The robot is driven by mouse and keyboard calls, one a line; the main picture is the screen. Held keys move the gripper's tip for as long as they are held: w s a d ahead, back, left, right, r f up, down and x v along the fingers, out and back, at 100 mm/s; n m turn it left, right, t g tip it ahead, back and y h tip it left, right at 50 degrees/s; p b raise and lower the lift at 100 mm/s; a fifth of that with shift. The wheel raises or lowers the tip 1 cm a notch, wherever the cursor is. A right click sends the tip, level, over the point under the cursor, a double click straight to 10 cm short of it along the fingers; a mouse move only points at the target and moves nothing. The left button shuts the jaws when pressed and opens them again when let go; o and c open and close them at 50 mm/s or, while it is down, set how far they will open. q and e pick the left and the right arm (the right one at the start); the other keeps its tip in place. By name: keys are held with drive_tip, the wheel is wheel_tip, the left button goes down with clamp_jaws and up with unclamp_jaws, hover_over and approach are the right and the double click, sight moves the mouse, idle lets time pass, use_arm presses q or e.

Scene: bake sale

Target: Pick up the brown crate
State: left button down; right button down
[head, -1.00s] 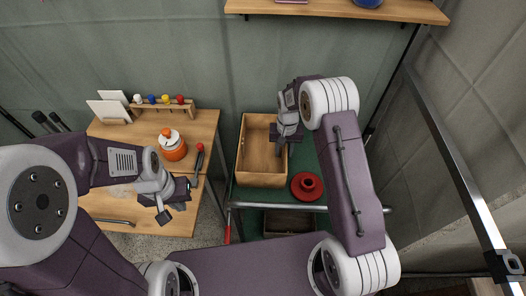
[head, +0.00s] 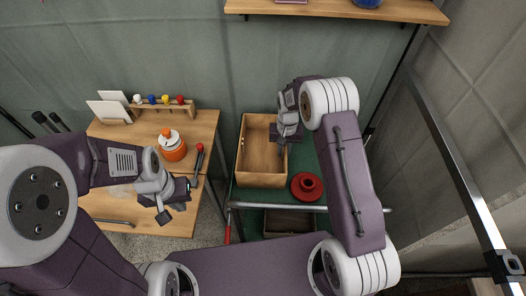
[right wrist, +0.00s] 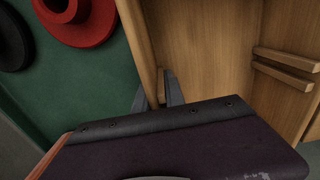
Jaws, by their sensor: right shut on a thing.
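The brown crate (head: 262,181) is an open wooden box on the green-topped cart in the head view. My right gripper (head: 281,146) is at the crate's right wall. In the right wrist view the fingers of my right gripper (right wrist: 157,97) lie on either side of the upright wall of the crate (right wrist: 148,60), shut on it. The crate looks level, and I cannot tell whether it is clear of the cart top. My left gripper (head: 177,199) is over the wooden table, away from the crate, with its fingers apart and nothing seen between them.
A red round object (head: 307,186) stands on the cart (head: 304,157) close to the crate's right side. The wooden table (head: 203,126) on the left holds an orange-lidded jar (head: 172,149) and a rack of coloured knobs (head: 163,106). A shelf (head: 335,9) hangs above.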

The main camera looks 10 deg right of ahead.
drive_tip(key=shift+r, duration=0.1)
idle(0.7)
wheel_tip(320, 180, up, 10)
drive_tip(key=p, duration=0.1)
idle(0.5)
